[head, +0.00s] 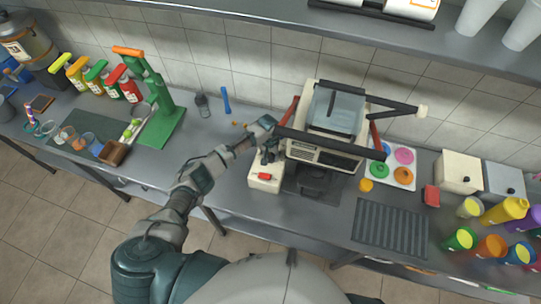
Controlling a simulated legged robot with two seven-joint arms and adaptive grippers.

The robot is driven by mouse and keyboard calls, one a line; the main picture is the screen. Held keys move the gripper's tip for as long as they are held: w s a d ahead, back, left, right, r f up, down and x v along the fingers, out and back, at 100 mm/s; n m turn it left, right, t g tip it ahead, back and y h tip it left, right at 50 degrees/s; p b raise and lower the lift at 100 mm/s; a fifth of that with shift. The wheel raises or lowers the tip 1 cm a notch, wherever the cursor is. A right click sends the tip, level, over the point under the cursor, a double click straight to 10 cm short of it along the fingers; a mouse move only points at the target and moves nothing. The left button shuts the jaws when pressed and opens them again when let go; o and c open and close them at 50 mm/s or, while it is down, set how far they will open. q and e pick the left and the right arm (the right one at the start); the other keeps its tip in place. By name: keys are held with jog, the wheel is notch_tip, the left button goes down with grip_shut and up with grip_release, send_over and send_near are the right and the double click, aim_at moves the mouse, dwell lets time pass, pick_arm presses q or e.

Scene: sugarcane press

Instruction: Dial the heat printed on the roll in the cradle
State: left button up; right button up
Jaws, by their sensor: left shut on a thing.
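The sealing machine (322,143) is a cream box with a black frame and red side arms, standing on the counter. A pale blue-grey film roll (336,106) sits in its top cradle; any print on it is too small to read. A small white control box (260,184) with a red switch (264,176) stands at its left. My left gripper (267,158) points down at the top of this box. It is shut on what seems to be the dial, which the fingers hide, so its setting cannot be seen. My right gripper is not in view.
A green press (161,105) and several bottles stand at the left. A tray of coloured discs (391,164), a ribbed dark mat (390,227) and several coloured cups lie to the right. A lever (392,103) sticks out from the machine. Spare rolls (425,8) sit on the shelf above.

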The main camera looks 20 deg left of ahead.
pick_arm(q)
jog(key=shift+m, duration=0.3)
jog(key=m, duration=0.5)
jog(key=shift+m, duration=0.3)
jog(key=m, duration=1.2)
jog(key=shift+m, duration=0.3)
jog(key=shift+w+d+r+m+y, duration=0.1)
jog(key=shift+m+y, duration=0.2)
jog(key=shift+m, duration=2.3)
jog(key=o, duration=1)
jog(key=shift+c, duration=0.2)
jog(key=shift+o, duration=0.9)
jog(key=shift+b, duration=0.3)
